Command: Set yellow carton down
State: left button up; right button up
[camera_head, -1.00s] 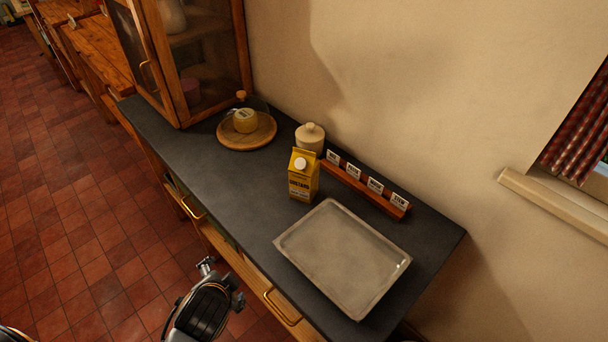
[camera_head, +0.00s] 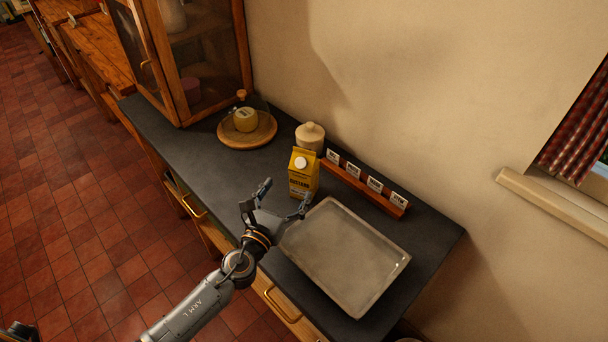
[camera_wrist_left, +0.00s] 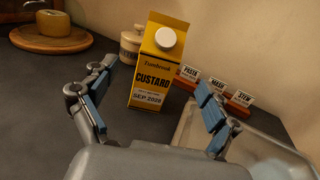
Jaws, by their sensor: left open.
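The yellow carton (camera_head: 303,173), labelled custard and with a white cap, stands upright on the dark counter (camera_head: 212,174). It is beside the far left corner of the grey tray (camera_head: 376,291). My left gripper (camera_head: 284,198) is open over the counter's front part, its fingers pointing toward the carton. In the left wrist view the carton (camera_wrist_left: 155,75) stands beyond and between the two open fingers (camera_wrist_left: 150,105), apart from them. My right gripper is not clearly seen.
A cream lidded jar (camera_head: 310,136) stands behind the carton. A wooden rack with label cards (camera_head: 365,186) runs along the wall. A round wooden board (camera_head: 232,138) holds cheese (camera_head: 245,120). A glass-doored cabinet (camera_head: 206,60) stands at the counter's left end.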

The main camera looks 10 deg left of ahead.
aim_at(300, 169)
pick_arm(q)
jog(key=w, duration=0.2)
jog(key=w+d, duration=0.1)
jog(key=w, duration=0.1)
jog(key=shift+w, duration=0.35)
jog(key=w, duration=0.2)
jog(key=w+d, duration=0.1)
jog(key=w, duration=0.2)
jog(key=shift+w+d+r, duration=0.15)
jog(key=shift+w, duration=0.15)
jog(key=shift+s, duration=0.1)
jog(key=shift+c, duration=0.8)
jog(key=shift+r, duration=0.15)
grip_shut()
jog(key=shift+r, duration=0.15)
